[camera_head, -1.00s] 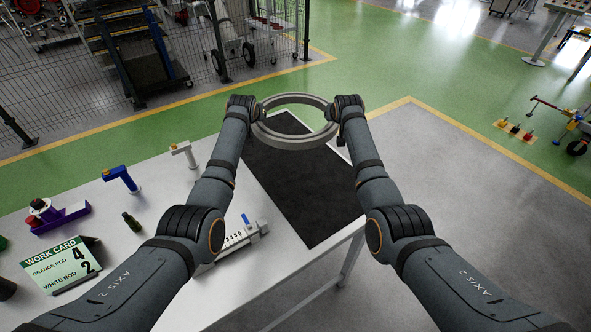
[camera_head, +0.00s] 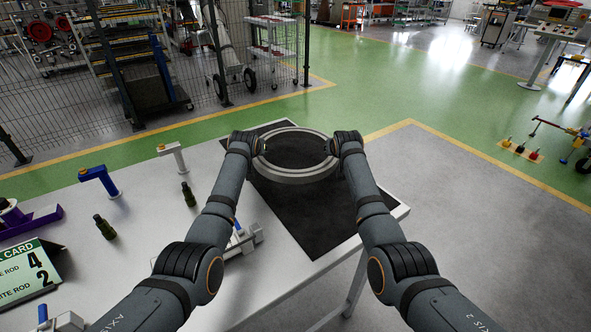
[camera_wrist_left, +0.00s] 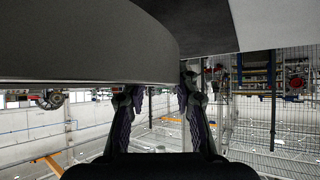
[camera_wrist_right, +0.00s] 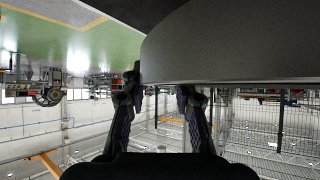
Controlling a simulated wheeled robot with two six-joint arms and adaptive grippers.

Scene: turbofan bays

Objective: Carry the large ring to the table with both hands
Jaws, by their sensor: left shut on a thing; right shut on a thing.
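The large ring (camera_head: 296,178) is pale grey and looks roughly level in the head view. It is over the black mat (camera_head: 312,232) on the white table (camera_head: 150,232), with mat showing through its opening. I cannot tell whether it touches the mat. My left gripper (camera_head: 259,144) is shut on its left side and my right gripper (camera_head: 331,147) on its right side. The ring's wall fills the top of the left wrist view (camera_wrist_left: 90,45) and of the right wrist view (camera_wrist_right: 230,45); the fingertips are partly hidden by it.
A white fixture (camera_head: 243,240) lies near my left forearm. A wire fence (camera_head: 235,55) stands beyond; green floor is open behind.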

